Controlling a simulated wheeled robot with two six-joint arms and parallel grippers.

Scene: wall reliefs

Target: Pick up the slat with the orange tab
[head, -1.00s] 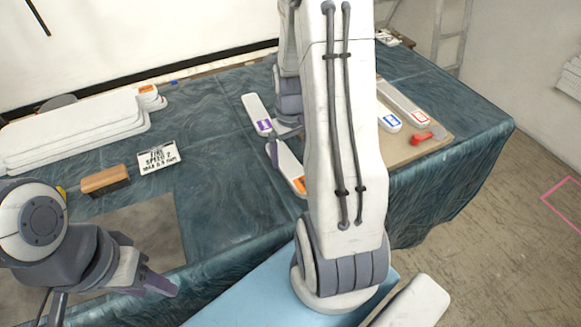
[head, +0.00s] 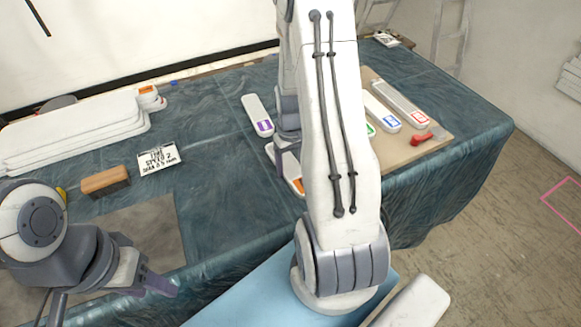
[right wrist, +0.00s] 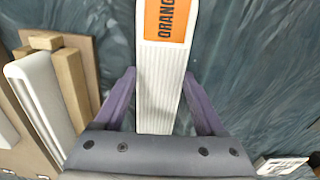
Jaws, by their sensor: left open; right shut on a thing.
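The white slat with the orange tab (right wrist: 160,75) lies between the two purple fingers of my right gripper (right wrist: 160,105) in the right wrist view; its tab reads "ORANG" before the picture edge cuts it off. In the head view the slat (head: 286,163) lies on the blue cloth, partly hidden by my right arm, with its orange tab towards the near edge. My right gripper (head: 284,152) is shut on it, mostly hidden there. My left gripper (head: 150,284) is open and empty over the near left part of the table.
A purple-tabbed slat (head: 256,112) lies just beyond. Blue-tabbed (head: 381,112) and red-tabbed (head: 402,104) slats lie on a brown board, with a red object (head: 428,136) beside them. White panels (head: 75,130) are stacked left, near a wooden-topped brush (head: 105,180) and a printed card (head: 159,158).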

